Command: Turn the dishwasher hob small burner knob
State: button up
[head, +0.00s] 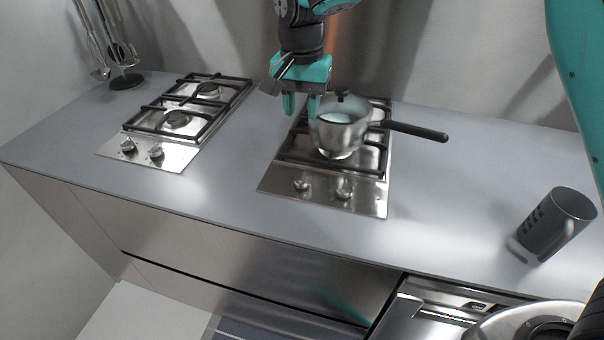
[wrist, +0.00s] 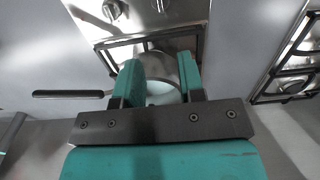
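The hob near the dishwasher (head: 375,198) is steel, with black grates and two knobs on its front strip. Its left knob (head: 302,185) and right knob (head: 343,191) are uncovered. In the wrist view, knobs show at the top edge, one left (wrist: 113,10) and one partly cut off (wrist: 160,5). I cannot tell which knob is for the small burner. My gripper (head: 300,106) is open and empty, above the back of this hob, beside the pot. Its fingers also show in the wrist view (wrist: 160,78), apart, with the pot beyond them.
A steel pot (head: 340,135) stands on this hob, its black handle (head: 418,131) pointing right. A second hob (head: 180,157) is at left, with a utensil stand (head: 125,80) behind. The dishwasher (head: 400,305) is below. The counter's front strip is clear.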

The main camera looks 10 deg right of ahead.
aim_at(302, 176)
notch_tip(302, 176, down, 17)
jog(key=p, duration=0.3)
jog(key=shift+f, duration=0.1)
